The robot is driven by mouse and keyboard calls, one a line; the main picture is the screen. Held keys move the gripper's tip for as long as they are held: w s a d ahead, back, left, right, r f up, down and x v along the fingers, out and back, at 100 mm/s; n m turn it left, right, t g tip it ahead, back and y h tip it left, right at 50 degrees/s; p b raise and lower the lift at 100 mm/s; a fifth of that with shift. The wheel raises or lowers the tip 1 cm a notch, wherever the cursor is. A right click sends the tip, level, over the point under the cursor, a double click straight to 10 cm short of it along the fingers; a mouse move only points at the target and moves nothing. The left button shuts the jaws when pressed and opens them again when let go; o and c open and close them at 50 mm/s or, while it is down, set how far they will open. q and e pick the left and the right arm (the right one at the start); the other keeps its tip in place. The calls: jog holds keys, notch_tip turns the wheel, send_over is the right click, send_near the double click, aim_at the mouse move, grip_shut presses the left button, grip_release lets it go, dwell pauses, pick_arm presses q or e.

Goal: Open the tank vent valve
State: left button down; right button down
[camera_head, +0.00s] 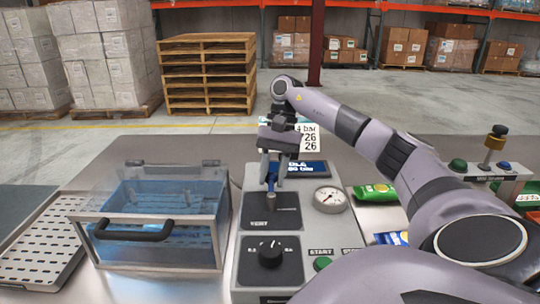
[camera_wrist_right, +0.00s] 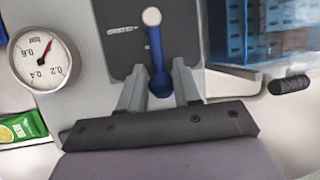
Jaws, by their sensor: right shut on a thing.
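The vent valve is a blue lever (camera_head: 271,178) on a dark plate marked VENT (camera_head: 284,217), on a grey control panel (camera_head: 240,262). In the right wrist view the blue lever (camera_wrist_right: 156,50) runs from a pale round end on the plate to a rounded blue end between my fingers. My right gripper (camera_head: 272,183) comes down from above and is shut on the lever; its two fingers (camera_wrist_right: 160,88) lie on either side of it. The clear tank (camera_head: 217,235), with blue inside and a black handle (camera_head: 133,232), stands left of the panel. My left gripper is not in view.
A round gauge (camera_head: 330,199) is right of the lever, with a red needle in the wrist view (camera_wrist_right: 41,59). A black knob (camera_head: 270,253) and green START button (camera_head: 322,263) are nearer. Green packets (camera_head: 375,192) lie right. A perforated tray (camera_head: 38,250) lies left.

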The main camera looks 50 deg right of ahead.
jog(key=c, duration=0.8)
grip_release()
jog(key=shift+w+d+r, duration=0.15)
jog(key=shift+d+r, duration=0.05)
jog(key=shift+r, duration=0.3)
jog(key=p+v, duration=0.2)
jog(key=v, duration=0.4)
jog(key=shift+p, duration=0.35)
